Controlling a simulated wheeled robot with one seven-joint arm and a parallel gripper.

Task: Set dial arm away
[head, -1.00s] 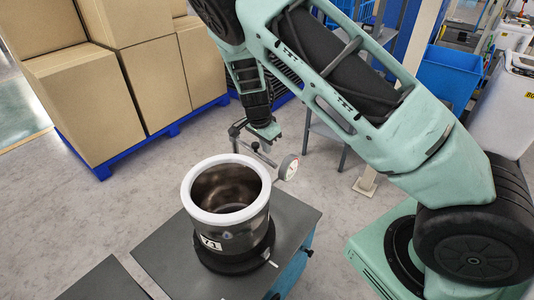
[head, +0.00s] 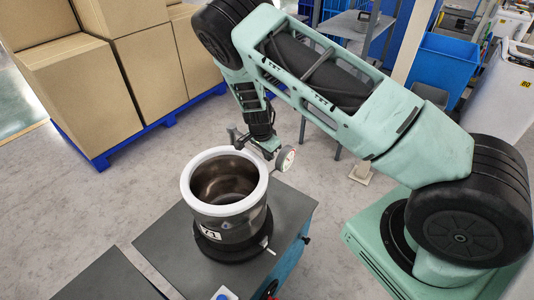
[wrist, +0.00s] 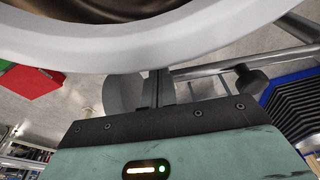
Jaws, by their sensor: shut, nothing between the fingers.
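In the wrist view my gripper's fingers (wrist: 156,88) look closed together, beside a grey disc (wrist: 122,92) that seems to be the dial's back. The bar (wrist: 215,68) and a dark knob (wrist: 250,80) lie to the right. Whether the fingers touch the bar cannot be told.
The cylinder stands on a dark grey table top (head: 165,245). Its white rim (wrist: 150,55) is very close in the wrist view. Cardboard boxes (head: 105,80) on a blue pallet stand at the left. A blue bin (head: 435,80) is at the right. Open floor lies between.

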